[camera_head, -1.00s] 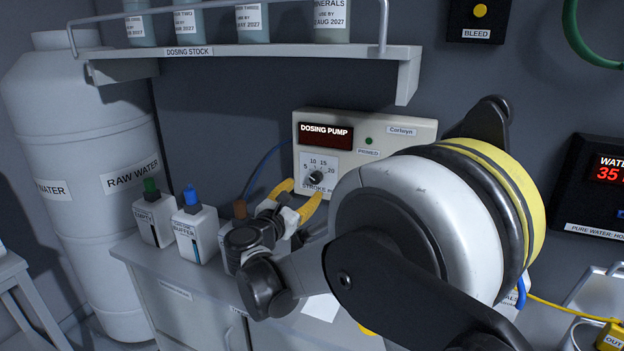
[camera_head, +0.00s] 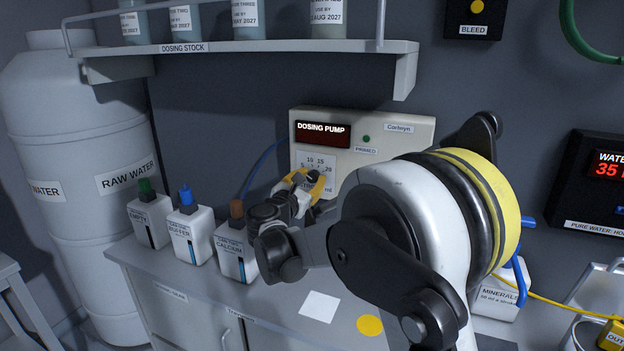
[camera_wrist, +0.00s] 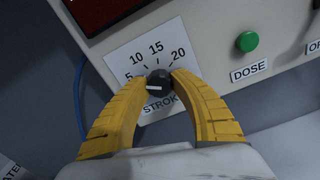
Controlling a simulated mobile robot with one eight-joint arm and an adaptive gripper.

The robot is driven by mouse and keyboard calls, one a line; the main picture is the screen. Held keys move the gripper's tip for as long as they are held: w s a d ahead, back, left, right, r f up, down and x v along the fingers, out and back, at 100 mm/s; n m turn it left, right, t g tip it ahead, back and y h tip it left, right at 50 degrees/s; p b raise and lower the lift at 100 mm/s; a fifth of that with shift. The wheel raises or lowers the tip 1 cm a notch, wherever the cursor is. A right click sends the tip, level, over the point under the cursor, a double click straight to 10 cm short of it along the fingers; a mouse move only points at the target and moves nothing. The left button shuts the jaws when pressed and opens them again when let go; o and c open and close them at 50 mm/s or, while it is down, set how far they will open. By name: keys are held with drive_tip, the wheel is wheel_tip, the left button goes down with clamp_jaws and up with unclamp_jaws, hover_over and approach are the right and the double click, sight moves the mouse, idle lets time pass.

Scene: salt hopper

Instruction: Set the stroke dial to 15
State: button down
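The stroke dial (camera_wrist: 158,82) is a small black knob with a white pointer line on a white scale plate (camera_wrist: 117,62) marked 5, 10, 15 and 20. In the wrist view the pointer is turned left, near or slightly below the 5 mark. It sits on the cream dosing pump (camera_head: 411,140). My gripper (camera_wrist: 159,80) has its two yellow fingers on either side of the knob, with the tips apparently touching it. In the head view my gripper (camera_head: 312,176) is at the dial and covers part of the scale.
A green DOSE button (camera_wrist: 247,41) is right of the dial. Labelled bottles, including calcium (camera_head: 229,247), stand on the counter (camera_head: 255,309) to the left. The dosing stock shelf (camera_head: 240,47) hangs above. A blue tube (camera_head: 262,164) runs beside the pump.

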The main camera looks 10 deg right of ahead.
drive_tip(key=shift+m, duration=0.4)
drive_tip(key=m, duration=0.7)
drive_tip(key=shift+m+p, duration=0.3)
drive_tip(key=shift+p, duration=0.05)
drive_tip(key=m, duration=0.3)
drive_tip(key=shift+m, duration=2.1)
drive_tip(key=c, duration=1.1)
unclamp_jaws()
drive_tip(key=shift+o, duration=0.2)
